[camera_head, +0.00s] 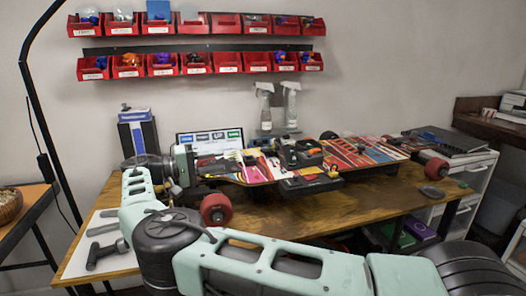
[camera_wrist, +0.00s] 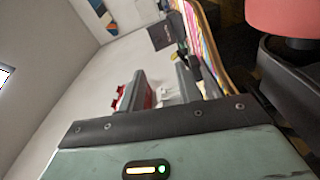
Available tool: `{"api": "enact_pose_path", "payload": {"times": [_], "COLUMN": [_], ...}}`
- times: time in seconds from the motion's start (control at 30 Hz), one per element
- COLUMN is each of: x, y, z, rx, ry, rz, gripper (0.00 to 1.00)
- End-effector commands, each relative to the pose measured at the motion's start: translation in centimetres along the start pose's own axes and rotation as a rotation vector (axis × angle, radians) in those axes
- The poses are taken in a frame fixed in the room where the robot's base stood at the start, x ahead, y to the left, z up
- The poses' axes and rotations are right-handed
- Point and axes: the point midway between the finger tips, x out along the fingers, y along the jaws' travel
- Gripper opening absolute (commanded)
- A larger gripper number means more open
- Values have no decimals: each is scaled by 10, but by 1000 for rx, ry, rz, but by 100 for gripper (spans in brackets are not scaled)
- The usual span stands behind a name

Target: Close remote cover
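I cannot make out the remote or its cover for certain. My gripper (camera_head: 184,168) is at the table's left side, by the left end of the skateboard (camera_head: 352,152), far from that object. In the wrist view my gripper (camera_wrist: 160,70) has its two fingers apart with nothing seen held between them. The skateboard's coloured deck (camera_wrist: 195,30) and a red wheel (camera_wrist: 286,16) show beside the fingers.
The skateboard lies across the wooden table (camera_head: 345,207) with a black box (camera_head: 311,184) at its front. A white mat (camera_head: 103,262) with tools lies at the left. Red bins (camera_head: 194,62) hang on the wall. A white drawer cabinet (camera_head: 466,185) stands right. The table's front middle is bare.

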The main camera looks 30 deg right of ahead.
Motion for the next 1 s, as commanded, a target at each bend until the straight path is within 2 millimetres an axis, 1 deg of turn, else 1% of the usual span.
{"api": "enact_pose_path", "payload": {"times": [0.03,0.1,0.17,0.27,0.37,0.8,0.9,1.0], "x": [-5,-6,-3,8,24,117,136,150], "y": [-1,0,0,0,2,4,4,4], "z": [1,1,1,1,1,0,-1,-1], "rx": [5,9,10,9,11,9,9,8], "ry": [10,14,14,12,10,11,11,12], "rz": [16,25,27,27,27,26,26,24], "gripper": [34,34,34,34,34,34,34,34]}}
